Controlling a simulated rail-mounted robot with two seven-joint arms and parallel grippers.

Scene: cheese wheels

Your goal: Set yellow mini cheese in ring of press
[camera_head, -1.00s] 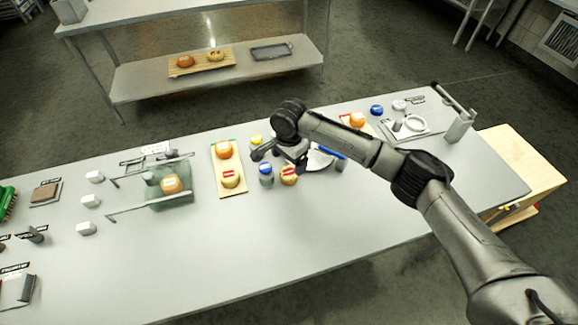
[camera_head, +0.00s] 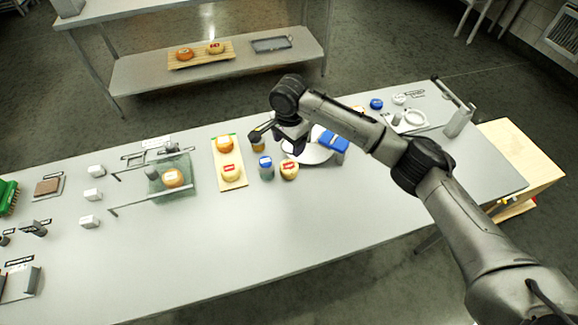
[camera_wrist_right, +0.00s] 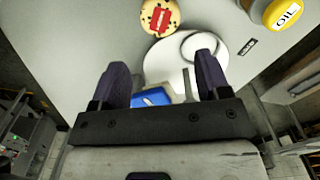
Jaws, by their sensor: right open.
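I cannot make out a yellow mini cheese in either view. The press ring (camera_head: 411,120) is a pale ring on a grey plate at the table's right end, with nothing seen inside it. My right gripper (camera_head: 293,146) is over the white round plate (camera_head: 318,155), left of the blue block (camera_head: 333,142). In the right wrist view its two dark fingers (camera_wrist_right: 165,78) stand apart with nothing gripped. The white plate (camera_wrist_right: 180,65) and blue block (camera_wrist_right: 150,97) lie beyond them. My left gripper is not in view.
A red-labelled cheese (camera_head: 289,169) and a blue-lidded jar (camera_head: 266,168) stand left of the plate. A yellow-lidded oil jar (camera_wrist_right: 284,13) shows in the wrist view. A blue round piece (camera_head: 376,103) sits left of the press. The table's front is clear.

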